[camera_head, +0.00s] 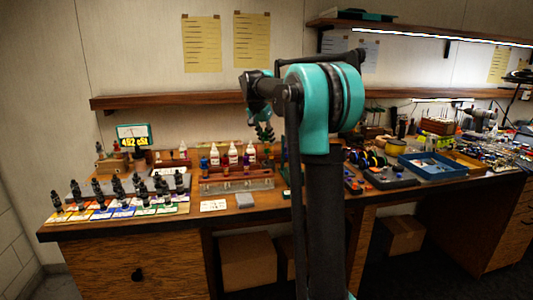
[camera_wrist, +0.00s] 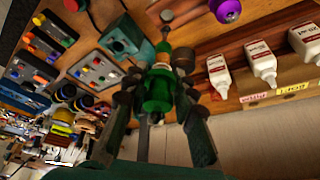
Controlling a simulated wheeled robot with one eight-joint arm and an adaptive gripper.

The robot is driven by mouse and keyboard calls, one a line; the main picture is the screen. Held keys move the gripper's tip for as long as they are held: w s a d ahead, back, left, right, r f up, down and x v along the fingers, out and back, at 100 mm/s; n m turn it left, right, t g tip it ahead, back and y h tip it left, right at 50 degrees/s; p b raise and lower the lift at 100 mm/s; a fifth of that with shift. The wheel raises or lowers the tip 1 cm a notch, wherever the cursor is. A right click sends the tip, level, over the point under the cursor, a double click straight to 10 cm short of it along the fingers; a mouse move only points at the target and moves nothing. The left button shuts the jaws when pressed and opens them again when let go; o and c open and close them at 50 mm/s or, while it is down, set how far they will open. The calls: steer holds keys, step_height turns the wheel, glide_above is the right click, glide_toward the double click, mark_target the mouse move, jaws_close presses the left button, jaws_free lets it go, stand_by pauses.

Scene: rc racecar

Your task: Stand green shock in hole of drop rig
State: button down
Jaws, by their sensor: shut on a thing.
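In the wrist view my gripper (camera_wrist: 158,82) is shut on the green shock (camera_wrist: 157,92), which shows as a green body with a darker cap between the two dark fingers. In the head view my gripper (camera_head: 265,132) hangs above the middle of the bench, and the shock is small and hard to make out there. A teal fixture (camera_wrist: 121,38) with a dark round opening lies beyond the shock in the wrist view and may be the drop rig. The shock appears apart from it. In the head view my arm hides part of the bench, and I cannot pick out the rig.
Several black shocks (camera_head: 118,190) stand on coloured cards at the bench's left. White bottles (camera_head: 233,154) stand in a wooden rack behind. A blue tray (camera_head: 432,165) lies at right. A shelf (camera_head: 180,102) runs along the wall.

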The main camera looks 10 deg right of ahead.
step_height(320, 180, up, 18)
stand_by(1.4)
steer(key=shift+f, duration=0.1)
